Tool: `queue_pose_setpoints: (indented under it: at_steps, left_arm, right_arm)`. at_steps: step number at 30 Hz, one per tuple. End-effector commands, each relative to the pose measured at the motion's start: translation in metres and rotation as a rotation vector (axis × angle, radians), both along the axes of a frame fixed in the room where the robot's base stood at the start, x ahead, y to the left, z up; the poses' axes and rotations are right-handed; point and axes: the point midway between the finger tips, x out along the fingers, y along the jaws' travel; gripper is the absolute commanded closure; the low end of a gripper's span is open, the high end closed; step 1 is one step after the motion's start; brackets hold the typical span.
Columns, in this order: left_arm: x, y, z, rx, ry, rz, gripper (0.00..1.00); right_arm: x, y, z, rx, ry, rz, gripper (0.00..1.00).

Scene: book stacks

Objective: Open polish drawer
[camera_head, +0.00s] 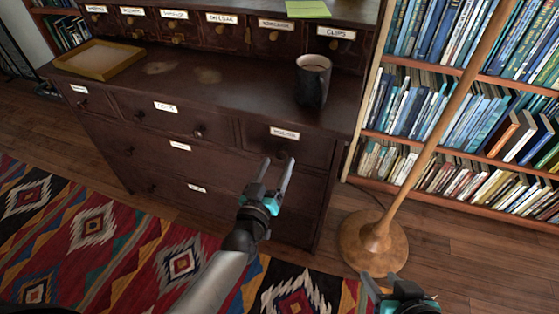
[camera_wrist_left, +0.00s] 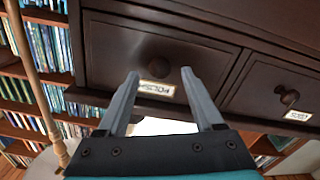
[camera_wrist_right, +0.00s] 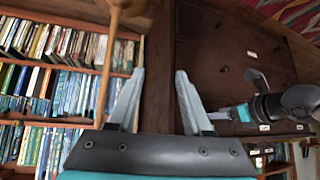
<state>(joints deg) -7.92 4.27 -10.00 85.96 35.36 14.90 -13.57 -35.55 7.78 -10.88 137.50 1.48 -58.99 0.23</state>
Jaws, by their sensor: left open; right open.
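The polish drawer (camera_head: 310,150) is the right drawer in the row under the dark cabinet's worktop, and it looks shut. My left gripper (camera_head: 278,163) is open in front of this drawer. My right gripper (camera_head: 380,278) is open and empty near the lamp base, away from the drawer.
A wooden floor lamp (camera_head: 374,245) stands right of the cabinet, close to my right gripper. Bookshelves (camera_head: 455,75) fill the right side. A dark mug (camera_head: 312,82) and a shallow tray (camera_head: 98,60) rest on the worktop. A patterned rug (camera_head: 110,245) covers the floor in front.

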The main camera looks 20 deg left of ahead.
Motion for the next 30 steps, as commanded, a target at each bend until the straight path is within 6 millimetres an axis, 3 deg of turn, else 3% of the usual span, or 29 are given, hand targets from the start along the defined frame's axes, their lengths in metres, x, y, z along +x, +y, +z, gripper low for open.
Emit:
queue_pose_setpoints:
  at_steps: [12,25,30]
  left_arm:
    - [0.026,-0.001,-0.001,0.0,0.0,0.001,0.32]
    - [0.029,-0.001,0.0,0.0,0.001,0.0,0.32]
    - [0.029,-0.001,0.0,0.0,0.001,0.0,0.51]
  right_arm:
    - [0.014,0.023,0.001,0.086,-0.169,0.025,0.5]
    - [0.015,0.026,0.002,0.098,-0.191,0.027,0.5]
    - [0.015,0.026,0.002,0.098,-0.191,0.027,0.5]
